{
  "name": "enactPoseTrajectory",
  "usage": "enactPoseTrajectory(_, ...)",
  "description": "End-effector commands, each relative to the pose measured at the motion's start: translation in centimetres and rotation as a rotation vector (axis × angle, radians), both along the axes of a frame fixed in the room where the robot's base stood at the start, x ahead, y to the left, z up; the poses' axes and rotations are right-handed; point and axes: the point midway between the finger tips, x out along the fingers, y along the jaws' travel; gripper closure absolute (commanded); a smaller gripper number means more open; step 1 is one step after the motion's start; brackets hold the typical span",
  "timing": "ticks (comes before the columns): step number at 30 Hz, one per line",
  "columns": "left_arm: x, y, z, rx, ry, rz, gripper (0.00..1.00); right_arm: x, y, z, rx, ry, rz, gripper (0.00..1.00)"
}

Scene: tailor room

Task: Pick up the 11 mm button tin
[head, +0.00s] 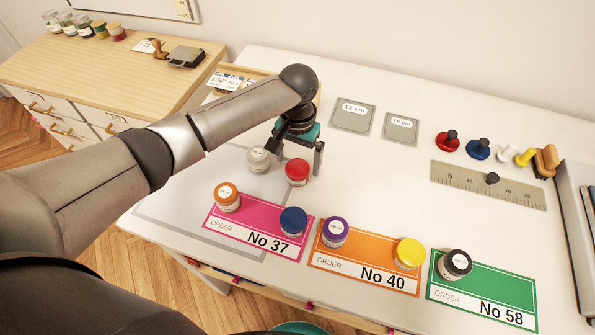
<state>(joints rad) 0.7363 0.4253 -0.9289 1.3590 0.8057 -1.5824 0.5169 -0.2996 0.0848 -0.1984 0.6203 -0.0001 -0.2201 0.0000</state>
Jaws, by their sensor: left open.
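Several small round button tins with coloured lids stand on the white table. A white-lided tin (258,159) and a red-lidded tin (297,173) stand near my left gripper (298,164). The gripper is open and points down, its fingers on either side of the red tin in the picture; I cannot tell whether they touch it. Orange (227,196) and blue (293,221) tins are on the pink No 37 card, purple (335,232) and yellow (408,254) on the orange No 40 card, black (455,265) on the green No 58 card. The size labels are too small to read. My right gripper is out of view.
A ruler (520,196) with a dark knob lies at right, below red (447,142) and blue (478,150) knobbed pieces. Two grey square plates (353,116) lie at the back. A wooden cabinet (120,68) stands at left. The table centre right is clear.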

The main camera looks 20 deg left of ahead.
Motion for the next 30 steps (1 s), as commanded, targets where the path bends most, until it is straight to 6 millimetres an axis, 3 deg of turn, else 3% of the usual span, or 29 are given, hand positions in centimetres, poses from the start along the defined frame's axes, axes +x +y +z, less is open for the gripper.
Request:
enactPoseTrajectory(6, -0.3, 0.0, -3.0, 0.002, 0.001, 0.001, 0.0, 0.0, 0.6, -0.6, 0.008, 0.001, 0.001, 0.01)
enactPoseTrajectory(14, -0.2, 0.0, -3.2, 0.001, -0.001, 0.0, 0.0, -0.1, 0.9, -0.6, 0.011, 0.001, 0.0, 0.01)
enactPoseTrajectory(30, -0.2, 0.0, -3.2, 0.001, -0.001, 0.0, 0.58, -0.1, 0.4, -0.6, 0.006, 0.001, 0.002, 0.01)
